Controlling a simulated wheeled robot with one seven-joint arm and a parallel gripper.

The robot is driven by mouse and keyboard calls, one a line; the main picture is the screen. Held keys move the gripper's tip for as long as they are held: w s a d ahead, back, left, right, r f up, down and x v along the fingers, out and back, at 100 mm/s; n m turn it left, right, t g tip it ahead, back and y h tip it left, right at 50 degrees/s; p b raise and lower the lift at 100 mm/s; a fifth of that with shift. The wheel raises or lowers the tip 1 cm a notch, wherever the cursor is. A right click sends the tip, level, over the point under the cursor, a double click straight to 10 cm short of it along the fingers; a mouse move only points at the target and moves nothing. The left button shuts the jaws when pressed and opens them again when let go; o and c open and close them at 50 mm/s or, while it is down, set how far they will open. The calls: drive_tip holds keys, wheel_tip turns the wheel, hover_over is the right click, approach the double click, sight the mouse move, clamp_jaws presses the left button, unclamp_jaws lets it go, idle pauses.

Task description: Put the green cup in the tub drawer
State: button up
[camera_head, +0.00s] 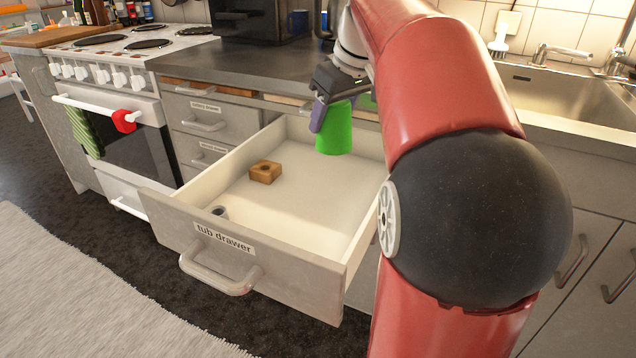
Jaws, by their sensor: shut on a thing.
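The green cup (334,130) is held by my gripper (333,108) over the back right part of the tub drawer. It appears upside down or tapered toward the top, and I cannot tell whether its bottom touches the drawer floor. One dark finger shows at the cup's left side; the other finger is mostly hidden. The tub drawer (217,257) is pulled open, with its label and handle on the front. My red arm covers the drawer's right side.
In the drawer are a wooden block with a hole (265,171) and a small grey round thing (219,211) near the front. The drawer's middle floor is clear. A cooker (130,75) stands left, a sink (570,95) right. The worktop (262,62) is above the drawer.

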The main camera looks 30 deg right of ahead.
sight(347, 149)
wheel_tip(347, 149, down, 15)
drive_tip(key=shift+r+b, duration=0.1)
drive_tip(key=shift+b, duration=0.75)
drive_tip(key=shift+f, duration=0.2)
drive_tip(key=o, duration=1)
drive_tip(key=shift+r, duration=0.1)
drive_tip(key=p+v, duration=0.1)
drive_tip(key=v, duration=1.1)
drive_tip(key=shift+r, duration=0.15)
drive_tip(key=shift+s+d, duration=0.1)
drive_tip(key=shift+s, duration=0.05)
